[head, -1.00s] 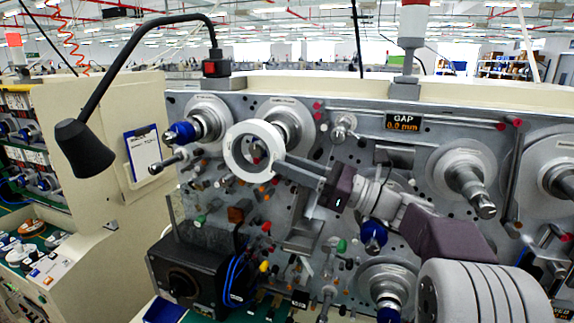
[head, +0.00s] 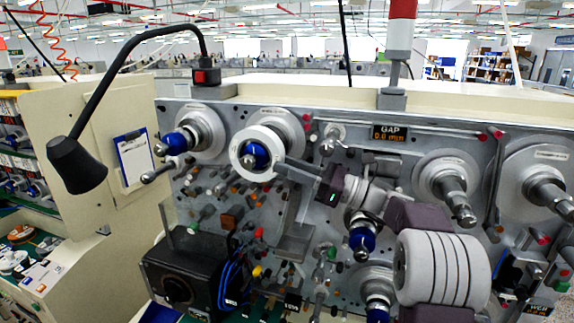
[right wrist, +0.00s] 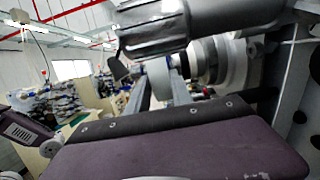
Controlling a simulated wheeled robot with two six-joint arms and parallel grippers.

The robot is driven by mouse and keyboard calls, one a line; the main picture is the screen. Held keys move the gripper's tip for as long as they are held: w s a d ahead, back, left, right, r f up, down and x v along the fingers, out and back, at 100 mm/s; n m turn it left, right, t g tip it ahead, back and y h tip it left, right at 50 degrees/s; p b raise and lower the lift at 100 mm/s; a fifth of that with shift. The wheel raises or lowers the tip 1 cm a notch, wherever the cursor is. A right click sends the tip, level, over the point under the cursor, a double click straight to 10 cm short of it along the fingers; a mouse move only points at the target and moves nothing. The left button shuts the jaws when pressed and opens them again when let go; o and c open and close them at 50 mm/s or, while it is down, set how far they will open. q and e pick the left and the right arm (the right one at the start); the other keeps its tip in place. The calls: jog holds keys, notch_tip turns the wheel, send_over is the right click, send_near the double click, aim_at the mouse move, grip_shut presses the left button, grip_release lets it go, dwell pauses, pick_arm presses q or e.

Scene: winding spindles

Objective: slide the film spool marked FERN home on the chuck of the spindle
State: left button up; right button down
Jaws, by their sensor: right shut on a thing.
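The film spool is a white ring (head: 236,150), held upright in front of the upper spindle's pale flange (head: 287,120). Its marking is not readable. The blue chuck (head: 258,152) and its metal tip show through the ring's hole, so the spool appears to be around the chuck's front part. My right gripper (head: 286,165) is shut on the spool's right rim. In the right wrist view the spool (right wrist: 157,78) is edge-on between the fingers (right wrist: 160,98), with a space between it and the flange (right wrist: 207,62). My left gripper is not in view.
Another spindle with a blue chuck (head: 176,141) is close on the left. A grey spindle (head: 452,188) stands to the right. Several knobs and guide pins crowd the panel below. A black lamp (head: 78,164) hangs at left. The GAP display (head: 389,132) is lit, its number blurred.

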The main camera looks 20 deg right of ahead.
jog(key=w+d+p, duration=0.2)
jog(key=shift+w, duration=0.35)
dwell(0.4)
jog(key=c, duration=1.1)
grip_release()
jog(key=shift+o, duration=0.2)
jog(key=shift+a+f, duration=0.1)
jog(key=shift+f, duration=0.05)
